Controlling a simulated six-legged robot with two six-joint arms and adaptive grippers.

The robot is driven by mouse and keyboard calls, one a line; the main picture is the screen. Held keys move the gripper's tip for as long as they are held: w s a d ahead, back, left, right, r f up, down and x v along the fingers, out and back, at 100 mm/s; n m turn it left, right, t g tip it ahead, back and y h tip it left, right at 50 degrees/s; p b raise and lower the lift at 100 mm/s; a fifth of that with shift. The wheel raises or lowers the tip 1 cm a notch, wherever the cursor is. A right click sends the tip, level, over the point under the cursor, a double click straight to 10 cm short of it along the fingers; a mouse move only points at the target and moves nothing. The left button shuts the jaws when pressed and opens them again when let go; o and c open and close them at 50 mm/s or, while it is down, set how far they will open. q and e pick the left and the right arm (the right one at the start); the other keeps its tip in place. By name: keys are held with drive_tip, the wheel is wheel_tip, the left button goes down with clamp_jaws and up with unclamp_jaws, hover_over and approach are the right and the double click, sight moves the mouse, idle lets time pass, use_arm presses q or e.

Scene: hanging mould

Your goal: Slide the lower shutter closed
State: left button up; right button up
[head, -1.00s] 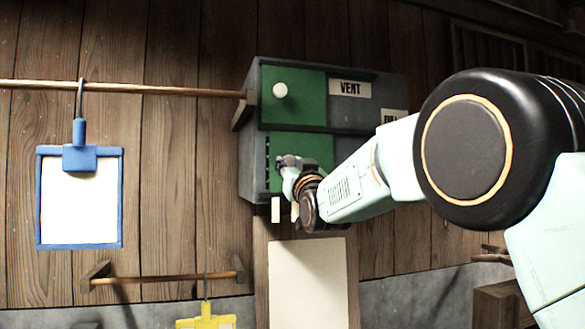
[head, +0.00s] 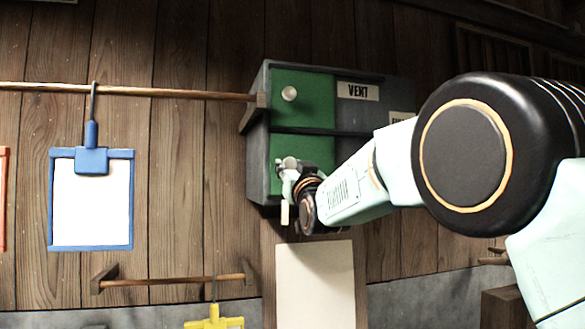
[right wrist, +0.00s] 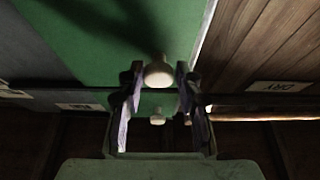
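The lower shutter (head: 320,150) is a green panel in the grey cabinet (head: 258,135) on the wall. In the head view its left edge lines up about with the cabinet's left front edge and the upper shutter. My right gripper (head: 288,168) is at its knob. In the right wrist view the two fingers of my right gripper (right wrist: 160,80) stand close on both sides of a pale round knob (right wrist: 158,73) and look shut on it. The lower shutter also fills the top of that view (right wrist: 120,35). My left gripper is not in view.
The upper green shutter (head: 310,112) has its own white knob (head: 289,93), beside a VENT label (head: 357,91). A wooden rail (head: 180,94) holding a blue-framed board (head: 91,200) runs to the cabinet's left side. A pale board (head: 315,285) is below.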

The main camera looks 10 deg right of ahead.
drive_tip(key=o, duration=0.3)
drive_tip(key=shift+a, duration=0.35)
drive_tip(key=shift+d, duration=0.1)
drive_tip(key=shift+s+d, duration=0.2)
drive_tip(key=shift+a+v, duration=0.15)
drive_tip(key=shift+v, duration=2.75)
drive_tip(key=shift+a+v, duration=0.15)
drive_tip(key=shift+v, duration=2.75)
drive_tip(key=shift+d+f, duration=0.1)
drive_tip(key=shift+d, duration=0.05)
